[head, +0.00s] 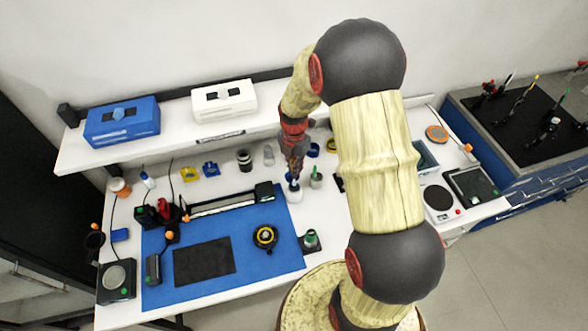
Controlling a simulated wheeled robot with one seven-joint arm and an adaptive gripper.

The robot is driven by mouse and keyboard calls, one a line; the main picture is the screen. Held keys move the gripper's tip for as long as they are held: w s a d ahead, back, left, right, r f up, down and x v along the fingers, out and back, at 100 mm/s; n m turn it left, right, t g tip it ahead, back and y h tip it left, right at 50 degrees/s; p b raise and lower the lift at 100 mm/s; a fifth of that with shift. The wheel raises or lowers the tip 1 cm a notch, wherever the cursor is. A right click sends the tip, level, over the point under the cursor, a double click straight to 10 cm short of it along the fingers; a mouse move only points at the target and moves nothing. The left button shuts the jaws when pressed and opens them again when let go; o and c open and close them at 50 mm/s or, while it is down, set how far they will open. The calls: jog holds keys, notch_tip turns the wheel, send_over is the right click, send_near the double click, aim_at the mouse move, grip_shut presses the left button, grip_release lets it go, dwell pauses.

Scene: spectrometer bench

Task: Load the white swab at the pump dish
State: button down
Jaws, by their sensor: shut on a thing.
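My gripper (294,172) points down over the back of the bench, right of the long black bar. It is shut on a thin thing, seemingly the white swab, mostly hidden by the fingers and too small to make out. A small white vessel (294,186) is directly below the fingertips and looks like the pump dish. I cannot tell whether the swab touches it. A white container with a green top (316,178) stands just to the right.
A shelf (180,140) with blue and white boxes runs behind. A green-capped bottle (310,240) stands near the mat's right edge. My arm hides the bench's middle right.

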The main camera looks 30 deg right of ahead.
jog(key=shift+r+p, duration=1.3)
jog(key=shift+r, duration=1.05)
